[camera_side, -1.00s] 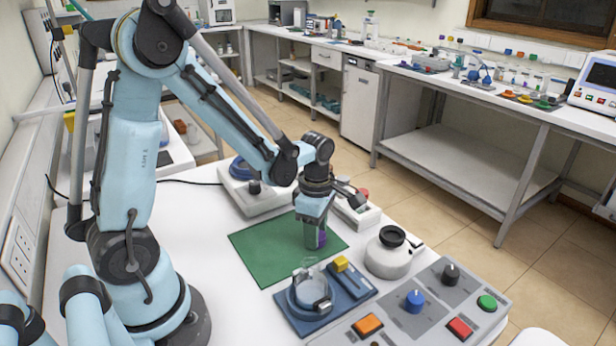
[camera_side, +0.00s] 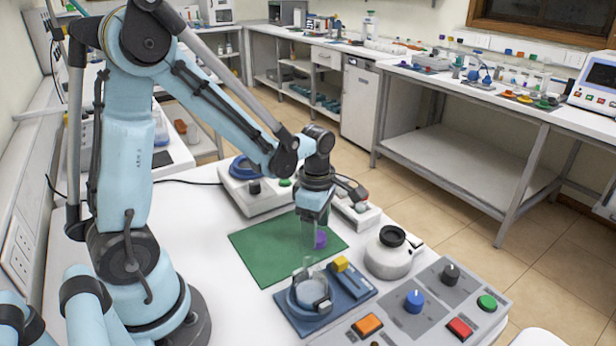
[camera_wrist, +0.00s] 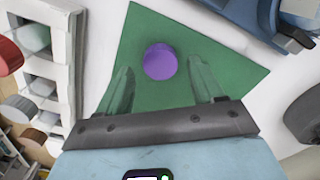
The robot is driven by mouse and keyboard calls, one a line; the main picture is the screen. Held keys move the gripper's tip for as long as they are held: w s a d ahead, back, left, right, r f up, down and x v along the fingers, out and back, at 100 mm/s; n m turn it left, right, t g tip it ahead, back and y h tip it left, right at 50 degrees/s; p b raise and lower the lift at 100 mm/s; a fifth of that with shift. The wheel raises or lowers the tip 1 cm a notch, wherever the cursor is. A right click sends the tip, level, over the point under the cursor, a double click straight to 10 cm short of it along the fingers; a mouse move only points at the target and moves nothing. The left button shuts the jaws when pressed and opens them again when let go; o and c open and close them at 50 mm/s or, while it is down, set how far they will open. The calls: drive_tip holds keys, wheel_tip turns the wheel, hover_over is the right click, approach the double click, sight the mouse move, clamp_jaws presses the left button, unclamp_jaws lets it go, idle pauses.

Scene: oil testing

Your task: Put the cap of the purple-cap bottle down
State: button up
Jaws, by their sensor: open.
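The purple cap (camera_side: 320,239) rests on the green mat (camera_side: 262,255) near its right corner. In the wrist view the purple cap (camera_wrist: 160,61) lies on the green mat (camera_wrist: 150,22), just beyond my fingertips and roughly between their lines. My gripper (camera_side: 310,238) points down over the mat, close above and beside the cap in the side view. In the wrist view my gripper (camera_wrist: 163,80) has its two greenish clear fingers spread, with nothing between them. I cannot tell the purple-cap bottle in these frames.
A blue stand with a glass beaker (camera_side: 312,293) is in front of the mat. A white round pot (camera_side: 388,255) stands to the right. A grey button panel (camera_side: 425,305) fills the front right. A white device (camera_side: 250,190) stands behind. The mat's left half is clear.

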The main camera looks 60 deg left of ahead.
wheel_tip(320, 180, up, 10)
drive_tip(key=s+d+m+t, duration=0.2)
drive_tip(key=m+t, duration=0.1)
drive_tip(key=m, duration=0.9)
drive_tip(key=s+d+r+m+t, duration=0.1)
drive_tip(key=m+t, duration=0.3)
drive_tip(key=m, duration=0.8)
drive_tip(key=shift+s+d+r+m, duration=0.3)
drive_tip(key=shift+s+d+m, duration=0.1)
drive_tip(key=shift+s+d, duration=0.4)
